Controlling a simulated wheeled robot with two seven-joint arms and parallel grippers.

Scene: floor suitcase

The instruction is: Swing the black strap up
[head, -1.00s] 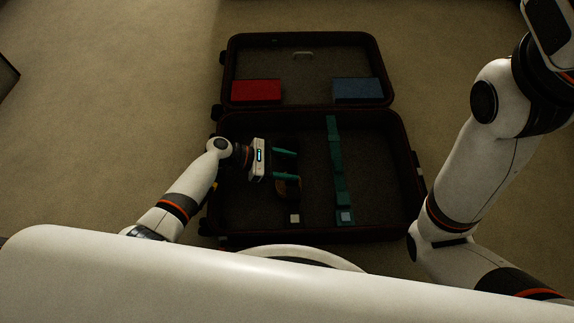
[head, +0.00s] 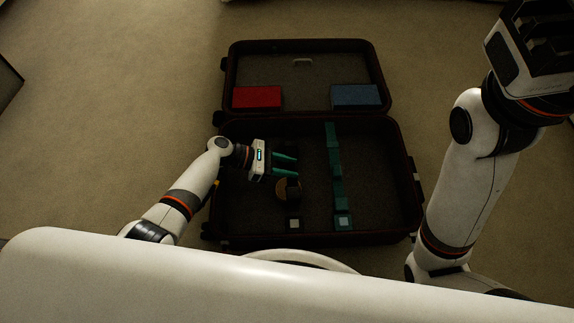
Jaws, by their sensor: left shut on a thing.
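The black strap (head: 293,189) is in the left part of the suitcase's near half; its dark links are hard to tell from the dark lining. A pale square end piece (head: 294,224) lies at its near end. My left gripper (head: 297,164) reaches in from the left, its two green fingers closed together on the strap's upper part. How the strap sits between the fingers is too dark to see. My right gripper (head: 545,45) is at the top right, away from the suitcase; its fingers are too dark and cut off to judge.
The open suitcase (head: 412,190) lies on the carpet. A green strap (head: 337,178) runs along the near half, right of my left gripper. A red block (head: 257,97) and a blue block (head: 355,96) lie in the far half. A round brownish thing (head: 282,188) is beside the black strap.

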